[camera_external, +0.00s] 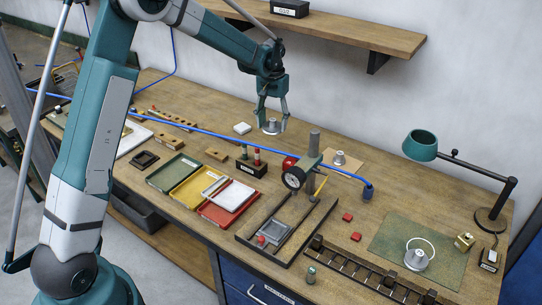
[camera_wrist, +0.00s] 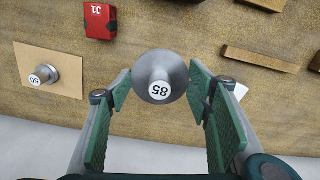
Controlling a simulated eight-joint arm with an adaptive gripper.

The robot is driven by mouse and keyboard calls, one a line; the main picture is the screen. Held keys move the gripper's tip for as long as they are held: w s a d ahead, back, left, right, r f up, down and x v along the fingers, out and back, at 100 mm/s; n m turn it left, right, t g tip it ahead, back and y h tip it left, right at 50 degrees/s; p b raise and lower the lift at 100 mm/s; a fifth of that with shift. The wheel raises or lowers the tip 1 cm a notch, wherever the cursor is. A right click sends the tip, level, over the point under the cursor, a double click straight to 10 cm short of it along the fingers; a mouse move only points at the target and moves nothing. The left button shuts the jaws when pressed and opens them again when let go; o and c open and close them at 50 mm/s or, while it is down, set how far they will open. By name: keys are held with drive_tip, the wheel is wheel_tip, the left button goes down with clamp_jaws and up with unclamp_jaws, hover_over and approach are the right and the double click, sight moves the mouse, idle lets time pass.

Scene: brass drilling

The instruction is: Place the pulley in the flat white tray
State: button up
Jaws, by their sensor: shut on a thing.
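The pulley, a silver round stepped piece (camera_external: 272,127) with a numbered white label on top, is between the fingers of my gripper (camera_external: 272,112) at the back of the bench. In the wrist view the pulley (camera_wrist: 160,72) sits between the green finger pads of my gripper (camera_wrist: 160,88), which is shut on it. I cannot tell whether its base touches the bench. The flat white tray (camera_external: 233,196) lies at the front middle, overlapping a red tray (camera_external: 215,213). It is empty and apart from my gripper.
Yellow (camera_external: 187,193) and green (camera_external: 172,173) trays lie left of the white one. A black holder (camera_external: 251,168), a dial gauge (camera_external: 293,178) and a blue hose (camera_external: 215,128) stand between. Another silver piece (camera_external: 339,158) stands on cardboard; a lamp (camera_external: 421,146) is at right.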

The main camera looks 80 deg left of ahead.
drive_tip(key=s+d+r+p, duration=0.3)
drive_tip(key=s+d, duration=0.1)
drive_tip(key=d, duration=0.8)
drive_tip(key=n+b, duration=0.1)
drive_tip(key=b, duration=0.1)
hover_over(228, 194)
drive_tip(key=shift+f, duration=2.95)
drive_tip(key=shift+f, duration=0.1)
drive_tip(key=shift+f+b, duration=0.3)
drive_tip(key=shift+f, duration=1.65)
drive_tip(key=shift+f+b, duration=0.65)
